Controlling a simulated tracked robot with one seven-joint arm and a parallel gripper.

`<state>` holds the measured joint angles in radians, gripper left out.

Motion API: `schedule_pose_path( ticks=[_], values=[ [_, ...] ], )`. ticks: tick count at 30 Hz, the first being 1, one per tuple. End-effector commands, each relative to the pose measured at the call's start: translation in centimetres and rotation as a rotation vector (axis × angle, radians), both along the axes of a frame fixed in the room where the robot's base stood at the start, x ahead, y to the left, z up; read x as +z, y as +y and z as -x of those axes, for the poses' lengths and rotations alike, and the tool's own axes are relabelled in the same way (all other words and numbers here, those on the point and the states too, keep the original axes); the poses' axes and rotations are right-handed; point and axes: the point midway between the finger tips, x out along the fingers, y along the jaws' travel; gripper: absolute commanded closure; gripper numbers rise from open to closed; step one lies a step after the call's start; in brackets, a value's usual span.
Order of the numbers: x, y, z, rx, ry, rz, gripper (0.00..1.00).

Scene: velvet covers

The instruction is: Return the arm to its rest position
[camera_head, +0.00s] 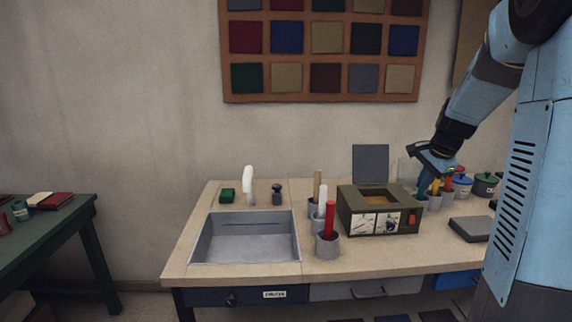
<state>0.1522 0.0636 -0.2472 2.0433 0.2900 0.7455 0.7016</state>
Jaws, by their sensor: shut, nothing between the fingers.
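My gripper (425,188) hangs at the end of my blue arm on the right of the view, pointing down over the workbench. Its fingers are shut with nothing seen between them. It is just right of the olive box (355,222) and close to a grey cup (434,201) with coloured handles. I cannot tell whether the fingertips touch the cup.
The workbench (290,271) has a grey sink-like tray (246,250) at left. Cups with red and wooden handles, such as the red one (329,221), stand mid-bench. A dark flat block (471,229) and lidded pots (485,184) are at right. A green table (50,232) stands far left.

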Motion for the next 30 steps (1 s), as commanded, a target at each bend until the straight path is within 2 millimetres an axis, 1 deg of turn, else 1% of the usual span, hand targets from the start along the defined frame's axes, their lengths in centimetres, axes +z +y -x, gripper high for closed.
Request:
schedule_pose_path(
  ticks=[1, 6, 8, 15, 22, 27, 30],
  values=[
    [1.1, 1.3, 1.1, 0.053, -0.014, 0.014, 1.0],
    [3.6, 5.0, 5.0, 0.238, -0.043, 0.072, 1.0],
    [4.4, 6.3, 6.4, 0.304, -0.053, 0.096, 1.0],
    [6.6, 10.7, 12.5, 0.563, -0.094, 0.204, 1.0],
    [7.4, 13.8, 18.6, 0.799, -0.125, 0.327, 1.0],
    [7.2, 15.6, 23.0, 0.964, -0.141, 0.429, 1.0],
    [6.9, 16.3, 25.1, 1.047, -0.147, 0.485, 1.0]
  ],
)
